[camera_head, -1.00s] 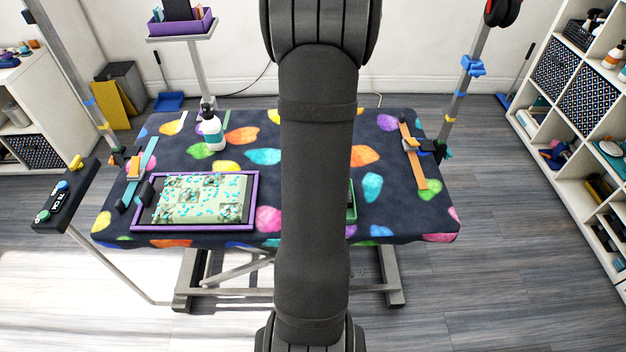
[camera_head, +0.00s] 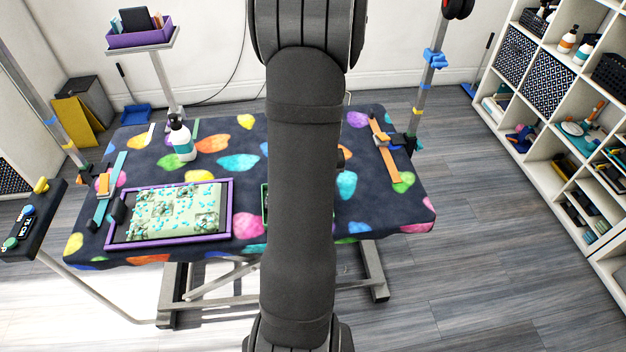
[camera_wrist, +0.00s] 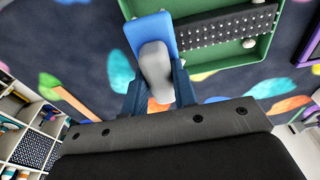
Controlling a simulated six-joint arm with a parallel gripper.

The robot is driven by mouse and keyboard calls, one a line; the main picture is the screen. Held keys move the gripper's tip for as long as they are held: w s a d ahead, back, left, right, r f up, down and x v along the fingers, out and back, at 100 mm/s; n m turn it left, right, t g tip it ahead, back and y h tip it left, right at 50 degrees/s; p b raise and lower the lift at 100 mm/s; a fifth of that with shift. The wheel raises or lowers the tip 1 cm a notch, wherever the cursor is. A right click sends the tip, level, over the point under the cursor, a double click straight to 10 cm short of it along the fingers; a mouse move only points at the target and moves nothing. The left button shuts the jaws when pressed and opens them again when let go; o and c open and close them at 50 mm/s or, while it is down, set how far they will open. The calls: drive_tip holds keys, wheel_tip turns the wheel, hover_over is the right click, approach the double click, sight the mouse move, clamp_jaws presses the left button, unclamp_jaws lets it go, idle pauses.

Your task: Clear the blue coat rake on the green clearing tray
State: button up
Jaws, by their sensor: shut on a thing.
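The blue coat rake (camera_wrist: 150,34) shows in the wrist view as a blue block with a rounded grey part below it. My gripper (camera_wrist: 159,88) is shut on it, with a dark blue finger on either side of the grey part. The green clearing tray (camera_wrist: 204,60) lies just beyond, and the blue block overlaps its near left side. A black strip with rows of metal pins runs across the tray; I cannot tell whether it joins the rake. In the head view only a sliver of the green tray (camera_head: 265,200) shows; my arm hides the gripper and rake.
A purple-rimmed tray (camera_head: 232,210) with a speckled mat lies left on the patterned table (camera_head: 250,140). A pump bottle (camera_head: 181,140) stands behind it. Clamped posts flank the table, with an orange strap (camera_head: 385,155) at right. White shelves (camera_head: 540,110) stand far right.

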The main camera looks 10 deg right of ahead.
drive_tip(key=shift+r, duration=4)
